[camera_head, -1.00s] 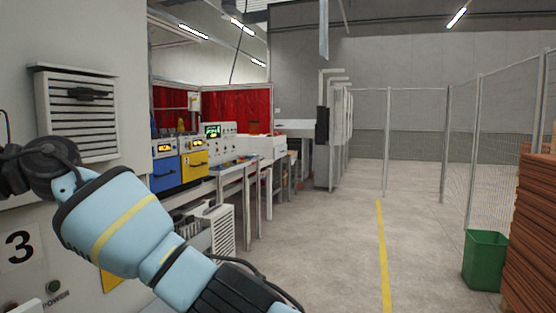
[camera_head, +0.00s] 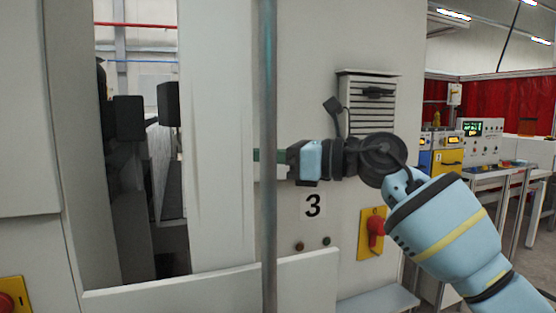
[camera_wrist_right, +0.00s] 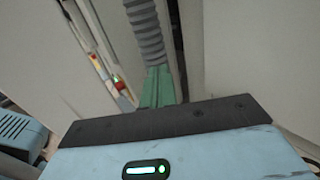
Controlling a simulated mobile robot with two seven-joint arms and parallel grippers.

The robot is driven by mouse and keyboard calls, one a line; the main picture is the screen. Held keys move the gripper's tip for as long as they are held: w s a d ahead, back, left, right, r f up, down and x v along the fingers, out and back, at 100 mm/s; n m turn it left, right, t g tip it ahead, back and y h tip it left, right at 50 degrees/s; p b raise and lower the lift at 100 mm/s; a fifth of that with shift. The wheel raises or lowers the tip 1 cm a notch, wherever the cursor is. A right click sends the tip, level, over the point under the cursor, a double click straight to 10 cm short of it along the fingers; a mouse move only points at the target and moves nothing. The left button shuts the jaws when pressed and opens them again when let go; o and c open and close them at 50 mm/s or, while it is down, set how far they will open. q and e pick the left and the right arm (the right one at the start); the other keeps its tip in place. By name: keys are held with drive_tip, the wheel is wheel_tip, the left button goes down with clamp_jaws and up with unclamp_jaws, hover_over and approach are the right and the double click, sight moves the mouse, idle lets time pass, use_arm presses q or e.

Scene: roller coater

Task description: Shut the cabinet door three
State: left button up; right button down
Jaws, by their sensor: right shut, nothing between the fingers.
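The white front of cabinet three (camera_head: 345,235) fills the middle of the head view, with the black number 3 (camera_head: 313,205) on it. A tall pale panel (camera_head: 217,150), apparently the door, stands beside a tall open gap (camera_head: 140,210) showing dark machinery. A grey vertical bar (camera_head: 267,80) runs along the panel's right side. My right gripper (camera_head: 258,166) reaches in from the right, its green fingers partly behind the bar; I cannot tell whether they touch the panel. In the wrist view the green fingers (camera_wrist_right: 157,88) are together and empty. My left gripper is out of view.
A yellow plate with a red switch (camera_head: 375,230) and a louvred vent (camera_head: 367,105) are on the cabinet front near my right arm. A low white ledge (camera_head: 215,285) crosses the front. A workbench with instruments (camera_head: 480,150) stands at the right.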

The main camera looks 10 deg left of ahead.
drive_tip(key=s+d, duration=0.3)
drive_tip(key=s, duration=0.3)
drive_tip(key=shift+s+d, duration=0.3)
drive_tip(key=shift+d, duration=0.05)
